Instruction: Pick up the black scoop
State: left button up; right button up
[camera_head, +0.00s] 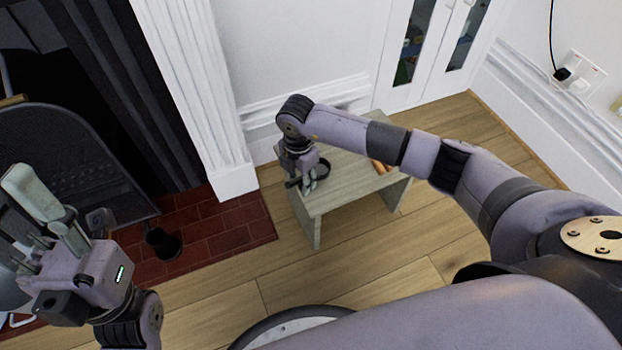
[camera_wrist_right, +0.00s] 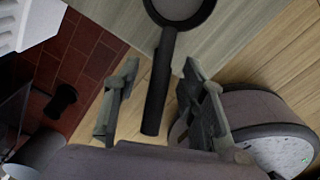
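The black scoop (camera_wrist_right: 178,14) has a round bowl and a long straight handle. It shows in the right wrist view, with its bowl over the small pale wooden table (camera_head: 335,198) and its handle sticking out past the table's edge. In the head view its dark rim (camera_head: 323,168) is partly hidden by my right gripper (camera_head: 306,186). In the right wrist view my right gripper (camera_wrist_right: 158,95) is open, with one finger on each side of the handle and gaps to both. My left gripper (camera_head: 35,222) is at the far left, its fingers apart, with nothing seen between them.
An orange-brown item (camera_head: 380,166) lies on the table, partly behind my right arm. A dark object (camera_head: 162,243) stands on the red brick hearth (camera_head: 230,225), near a mesh fire screen (camera_head: 75,150). White cabinet doors (camera_head: 430,50) are behind.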

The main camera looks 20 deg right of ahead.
jog(key=shift+f, duration=0.9)
jog(key=shift+r, duration=0.1)
grip_shut()
